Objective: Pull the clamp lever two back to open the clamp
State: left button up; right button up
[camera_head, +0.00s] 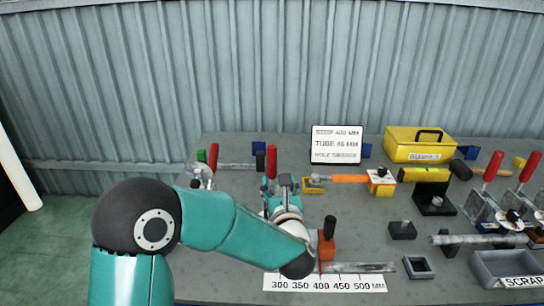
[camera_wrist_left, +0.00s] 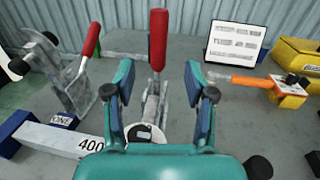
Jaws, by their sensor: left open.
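In the head view a red clamp lever (camera_head: 271,162) stands upright at the middle of the bench, just beyond my left gripper (camera_head: 283,187). In the left wrist view this red lever (camera_wrist_left: 158,40) rises between the two fingers of my left gripper (camera_wrist_left: 160,80). The fingers are open and apart from the lever, one on each side. The lever's metal clamp body (camera_wrist_left: 151,100) shows low between the fingers, partly hidden. Another red lever (camera_wrist_left: 90,38) leans on a clamp to the left, near a label reading ONE (camera_wrist_left: 63,120). I cannot read a label for the middle clamp. My right gripper is not in view.
A white sign (camera_head: 336,145) stands behind, with a yellow toolbox (camera_head: 420,145) to its right. An orange-handled tool (camera_head: 348,179) lies right of the middle lever. More red-levered clamps (camera_head: 493,167) and a scrap tray (camera_head: 485,275) are at the right. Corrugated wall closes the back.

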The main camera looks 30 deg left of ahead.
aim_at(273, 161)
pick_arm(q)
jog(key=p+x, duration=0.3)
jog(key=x, duration=0.9)
jog(key=shift+a, duration=0.2)
grip_shut()
